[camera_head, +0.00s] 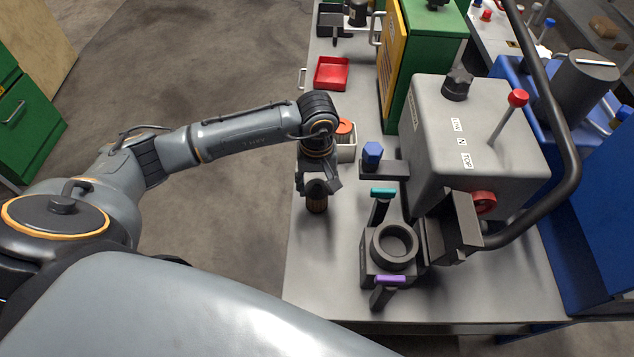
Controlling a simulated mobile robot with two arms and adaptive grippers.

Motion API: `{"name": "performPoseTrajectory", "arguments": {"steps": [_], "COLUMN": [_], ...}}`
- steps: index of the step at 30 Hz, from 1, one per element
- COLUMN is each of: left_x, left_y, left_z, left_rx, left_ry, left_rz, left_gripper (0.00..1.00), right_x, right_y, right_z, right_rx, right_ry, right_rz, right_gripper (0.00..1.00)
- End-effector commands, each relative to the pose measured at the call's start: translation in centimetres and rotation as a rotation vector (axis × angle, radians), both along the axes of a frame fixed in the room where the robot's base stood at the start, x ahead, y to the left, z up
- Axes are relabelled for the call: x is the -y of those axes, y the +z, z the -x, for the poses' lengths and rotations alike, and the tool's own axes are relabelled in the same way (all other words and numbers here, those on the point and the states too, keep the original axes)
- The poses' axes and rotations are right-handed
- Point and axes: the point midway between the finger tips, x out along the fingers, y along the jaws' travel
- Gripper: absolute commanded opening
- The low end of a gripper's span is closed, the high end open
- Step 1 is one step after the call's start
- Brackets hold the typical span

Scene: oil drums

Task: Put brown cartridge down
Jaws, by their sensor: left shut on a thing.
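My left arm reaches in from the left over the grey table (325,270). My left gripper (317,188) points down near the table's left edge and is shut on the brown cartridge (317,204). The cartridge is small, ribbed and upright, and its upper part is hidden by the gripper. I cannot tell whether its base touches the table top. My right gripper is not in view.
Right of the cartridge is a dark fixture with a round ring (394,246) and teal and purple handles. Behind it is a grey machine (455,140) with a red-knobbed lever. The front-left table area is clear.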

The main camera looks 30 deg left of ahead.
Motion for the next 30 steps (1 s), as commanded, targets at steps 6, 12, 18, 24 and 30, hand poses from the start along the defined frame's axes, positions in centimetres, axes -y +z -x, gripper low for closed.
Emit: {"name": "performPoseTrajectory", "arguments": {"steps": [6,12,18,24,30], "left_x": [0.04,0.04,0.03,0.04,0.06], "left_y": [-0.58,-0.87,-0.86,-0.85,-0.30], "left_z": [-0.08,-0.07,-0.04,-0.03,-0.02], "left_rx": [0.003,0.003,0.002,0.001,0.001], "left_ry": [-0.001,0.000,0.000,0.000,0.000], "left_rz": [0.001,0.001,0.001,0.000,0.001], "left_gripper": [0.18,0.18,0.73,0.73,0.73], "right_x": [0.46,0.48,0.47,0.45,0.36], "right_y": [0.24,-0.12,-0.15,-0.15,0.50], "right_z": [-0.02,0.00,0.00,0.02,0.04], "right_rx": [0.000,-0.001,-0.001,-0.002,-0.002], "right_ry": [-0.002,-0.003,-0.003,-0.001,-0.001], "right_rz": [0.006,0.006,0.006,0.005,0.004], "right_gripper": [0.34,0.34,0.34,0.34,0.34]}}
